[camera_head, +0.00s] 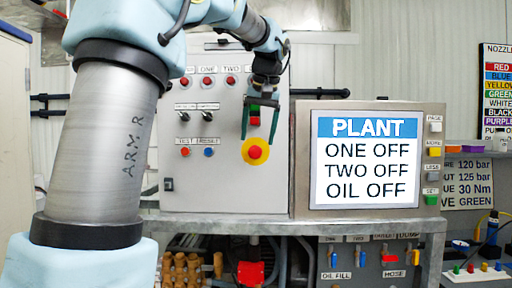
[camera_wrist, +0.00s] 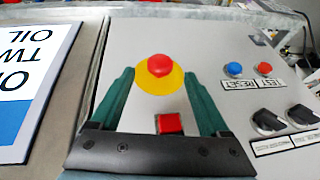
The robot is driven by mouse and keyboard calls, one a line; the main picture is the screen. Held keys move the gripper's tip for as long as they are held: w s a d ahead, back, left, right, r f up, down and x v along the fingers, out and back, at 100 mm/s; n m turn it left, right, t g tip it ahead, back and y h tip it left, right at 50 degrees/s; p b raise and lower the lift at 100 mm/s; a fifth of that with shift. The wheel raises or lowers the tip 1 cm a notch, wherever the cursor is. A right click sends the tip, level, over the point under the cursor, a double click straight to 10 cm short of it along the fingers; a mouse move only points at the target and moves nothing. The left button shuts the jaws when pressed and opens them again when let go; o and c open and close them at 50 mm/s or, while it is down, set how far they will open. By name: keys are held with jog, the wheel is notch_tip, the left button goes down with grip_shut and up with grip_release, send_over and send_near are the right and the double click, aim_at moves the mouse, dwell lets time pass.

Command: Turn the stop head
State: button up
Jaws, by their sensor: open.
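The stop head is a red mushroom button (camera_head: 255,152) on a yellow disc, low on the right part of the grey control panel (camera_head: 215,190). In the wrist view the stop head (camera_wrist: 160,65) shows between and just beyond my two green fingertips. My gripper (camera_head: 258,136) hangs pointing down in front of the panel, with its fingertips just above the stop head in the picture. The gripper is open and empty; the fingers (camera_wrist: 159,76) are spread wider than the button. Whether they touch the panel cannot be told.
A red square button (camera_wrist: 169,124) lies between the fingers, near the gripper's base. Red and blue buttons (camera_wrist: 234,69) and black rotary switches (camera_wrist: 270,122) are beside. A screen (camera_head: 366,160) reading PLANT, ONE OFF, TWO OFF, OIL OFF stands to the right.

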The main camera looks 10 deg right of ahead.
aim_at(256, 146)
jog(key=shift+x, duration=2.2)
grip_shut()
